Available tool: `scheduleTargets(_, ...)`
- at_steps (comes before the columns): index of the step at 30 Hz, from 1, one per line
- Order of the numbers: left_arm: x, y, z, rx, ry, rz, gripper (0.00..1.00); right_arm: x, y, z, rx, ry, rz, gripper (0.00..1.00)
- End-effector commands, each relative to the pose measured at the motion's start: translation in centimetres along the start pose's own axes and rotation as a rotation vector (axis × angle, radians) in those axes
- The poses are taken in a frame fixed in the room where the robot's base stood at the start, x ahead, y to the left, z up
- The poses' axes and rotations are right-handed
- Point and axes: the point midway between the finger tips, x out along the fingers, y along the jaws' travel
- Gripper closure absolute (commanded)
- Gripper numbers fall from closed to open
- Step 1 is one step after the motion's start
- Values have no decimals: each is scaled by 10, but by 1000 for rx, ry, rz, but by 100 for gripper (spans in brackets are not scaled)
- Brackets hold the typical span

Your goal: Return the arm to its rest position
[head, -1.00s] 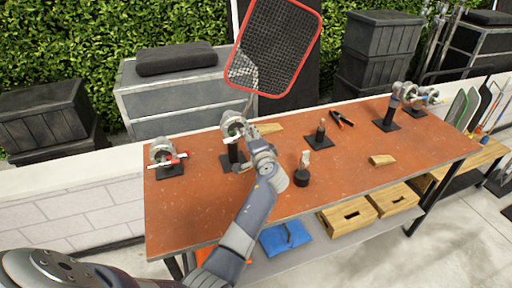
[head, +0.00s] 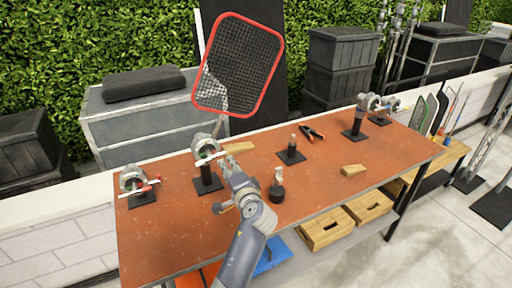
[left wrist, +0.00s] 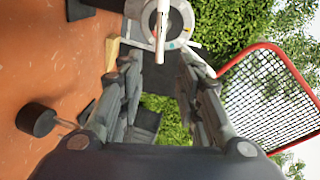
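My left gripper (head: 230,178) is over the orange-red table in the head view, just in front of a grip head on a black stand (head: 207,178). In the left wrist view the two fingers of the gripper (left wrist: 158,72) stand apart with nothing held between them. The grip head (left wrist: 166,22) shows past the fingertips, at the top. A red-framed mesh scrim (head: 238,66) stands upright above that grip head; it also shows at the right of the left wrist view (left wrist: 265,100). My right arm is in neither view.
Wooden boxes (head: 327,228) sit below. The front right of the tabletop is mostly clear.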

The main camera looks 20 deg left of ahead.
Motion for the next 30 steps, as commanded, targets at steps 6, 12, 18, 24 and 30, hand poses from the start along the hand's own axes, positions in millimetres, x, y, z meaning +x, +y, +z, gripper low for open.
scheduleTargets(6, -3, 9, 10, -23, -9, 26, 68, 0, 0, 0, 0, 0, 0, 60)
scheduleTargets(12, -36, 68, 74, -196, -69, 231, 68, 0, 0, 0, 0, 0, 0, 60)
scheduleTargets(18, -114, 135, 138, -395, -148, 556, 68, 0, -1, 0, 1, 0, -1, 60)
scheduleTargets(24, -192, 168, 171, -491, -206, 818, 68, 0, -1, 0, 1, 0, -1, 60)
scheduleTargets(30, -255, 181, 189, -525, -250, 1009, 68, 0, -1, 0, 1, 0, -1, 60)
